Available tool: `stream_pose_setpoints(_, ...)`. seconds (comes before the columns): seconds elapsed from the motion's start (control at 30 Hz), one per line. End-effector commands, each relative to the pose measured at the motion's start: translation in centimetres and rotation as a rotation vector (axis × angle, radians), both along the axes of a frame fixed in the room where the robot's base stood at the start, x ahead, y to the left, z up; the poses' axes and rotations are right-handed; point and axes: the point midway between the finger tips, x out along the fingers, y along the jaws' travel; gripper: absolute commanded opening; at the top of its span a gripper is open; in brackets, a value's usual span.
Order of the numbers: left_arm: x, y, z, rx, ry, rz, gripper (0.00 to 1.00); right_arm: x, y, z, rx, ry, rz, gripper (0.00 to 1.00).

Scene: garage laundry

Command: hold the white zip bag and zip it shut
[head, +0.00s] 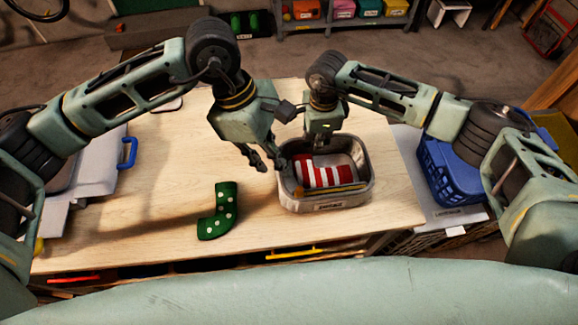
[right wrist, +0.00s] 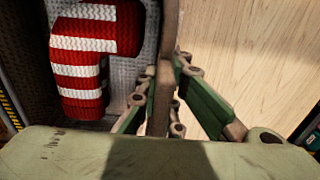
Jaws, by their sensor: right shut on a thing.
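I cannot make out a white zip bag for certain. A grey metal bin (head: 325,204) stands on the wooden table, with a red-and-white striped sock (head: 326,172) inside it. The sock also shows in the right wrist view (right wrist: 92,60). My right gripper (head: 310,148) is at the bin's back left rim. In the right wrist view its fingers (right wrist: 160,100) are shut on the bin's wall. My left gripper (head: 267,160) hangs just left of the bin, its fingers apart and empty. A green sock with white dots (head: 219,212) lies on the table left of the bin.
The wooden table (head: 150,205) is clear between the green sock and its left part. A blue basket (head: 447,172) stands to the right. A pale case with a blue handle (head: 128,153) is at the left. Shelves with coloured bins (head: 345,14) stand behind.

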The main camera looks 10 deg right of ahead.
Motion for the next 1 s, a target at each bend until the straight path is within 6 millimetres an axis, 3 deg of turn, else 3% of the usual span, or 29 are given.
stream_pose_setpoints(0.3,-1.4,5.3,0.1,0.063,-0.024,0.389,0.00,0.0,0.0,0.0,-0.001,0.000,0.001,0.00)
stream_pose_setpoints(0.57,-1.8,6.4,-0.6,0.075,-0.032,0.498,0.00,0.0,0.0,-0.1,-0.001,0.000,0.001,0.00)
stream_pose_setpoints(1.0,-1.8,4.3,-9.0,0.076,-0.029,0.496,0.00,0.0,0.0,0.0,-0.001,0.000,0.001,0.00)
